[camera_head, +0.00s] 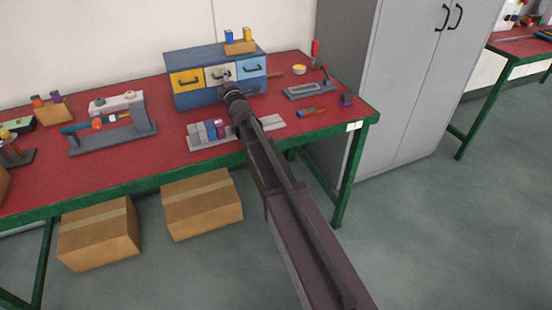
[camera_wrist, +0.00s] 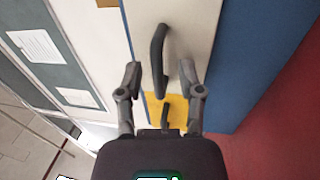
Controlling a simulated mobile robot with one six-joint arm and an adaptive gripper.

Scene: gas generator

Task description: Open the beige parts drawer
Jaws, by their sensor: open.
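The beige parts drawer (camera_head: 213,73) is the middle one in the upper row of a blue cabinet (camera_head: 195,56) on the red workbench. It looks shut, flush with its neighbours; my gripper (camera_head: 229,88) covers its lower part. In the wrist view the beige drawer front (camera_wrist: 196,25) fills the upper middle, with its dark bar handle (camera_wrist: 158,60) standing out from it. My gripper (camera_wrist: 160,72) is open there, one finger on each side of the handle's lower part. I see gaps beside the handle and cannot tell whether either finger touches it.
A yellow drawer (camera_head: 187,80) is left of the beige one and a light blue drawer (camera_head: 252,67) right. Below my arm on the bench (camera_head: 170,158) lies a grey rack (camera_head: 208,138) with coloured blocks. A grey locker (camera_head: 400,80) stands to the right.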

